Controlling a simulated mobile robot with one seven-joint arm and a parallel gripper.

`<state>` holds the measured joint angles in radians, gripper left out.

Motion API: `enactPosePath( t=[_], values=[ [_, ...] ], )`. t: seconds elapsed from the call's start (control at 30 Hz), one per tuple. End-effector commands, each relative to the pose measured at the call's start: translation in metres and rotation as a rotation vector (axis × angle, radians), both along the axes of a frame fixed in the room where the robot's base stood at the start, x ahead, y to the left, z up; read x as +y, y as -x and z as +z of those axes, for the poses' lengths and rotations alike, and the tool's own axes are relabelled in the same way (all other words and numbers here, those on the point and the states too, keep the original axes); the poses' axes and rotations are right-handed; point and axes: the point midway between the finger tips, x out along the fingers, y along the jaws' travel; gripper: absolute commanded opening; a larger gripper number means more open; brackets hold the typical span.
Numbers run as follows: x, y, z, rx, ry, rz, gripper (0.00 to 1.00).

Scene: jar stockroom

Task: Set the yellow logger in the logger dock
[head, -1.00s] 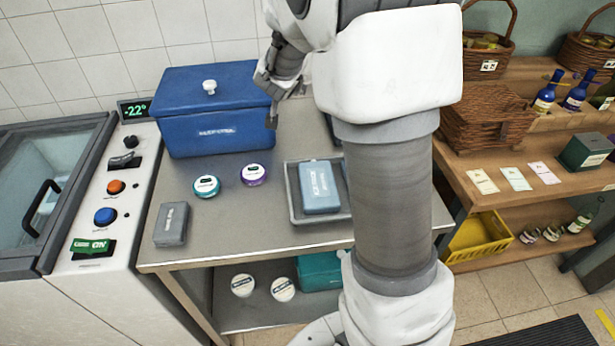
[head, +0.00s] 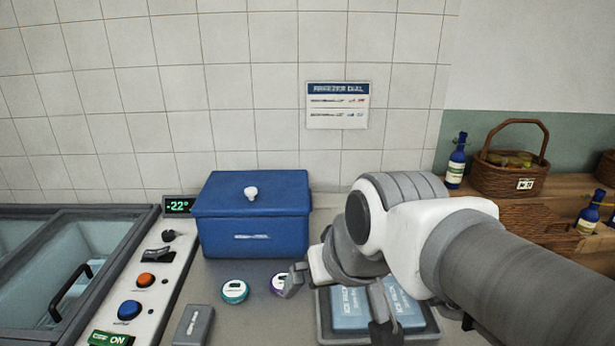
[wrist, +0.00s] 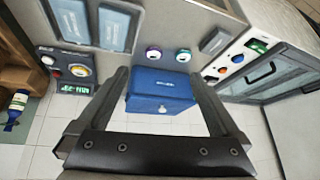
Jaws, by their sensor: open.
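No yellow logger can be named with certainty. My gripper (head: 338,300) is open and empty above the counter, in front of the blue lidded box. In the wrist view its fingers (wrist: 160,84) stand either side of the box in the picture, apart from it. My arm hides the counter's right part in the head view.
The blue box (head: 253,222) stands by the wall. Teal-rimmed (head: 235,291) and purple-rimmed (head: 278,284) round pieces and a grey block (head: 194,325) lie before it. A tray (head: 428,330) holds blue ice packs (head: 350,308). The freezer (head: 60,270) is left; shelves with baskets (head: 512,165) are right.

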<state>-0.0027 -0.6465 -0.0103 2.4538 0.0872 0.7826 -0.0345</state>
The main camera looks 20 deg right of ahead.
Motion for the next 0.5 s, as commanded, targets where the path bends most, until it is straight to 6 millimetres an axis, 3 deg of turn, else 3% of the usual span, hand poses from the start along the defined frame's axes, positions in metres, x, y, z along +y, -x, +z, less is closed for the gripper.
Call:
enactPosePath(
  t=[0.1, 0.2, 0.5],
  values=[
    [-0.007, 0.026, -0.005, 0.034, 0.046, 0.001, 1.0],
    [-0.011, 0.037, -0.008, 0.054, 0.067, -0.001, 1.0],
    [-0.012, 0.041, -0.009, 0.063, 0.075, -0.002, 1.0]
  ],
)
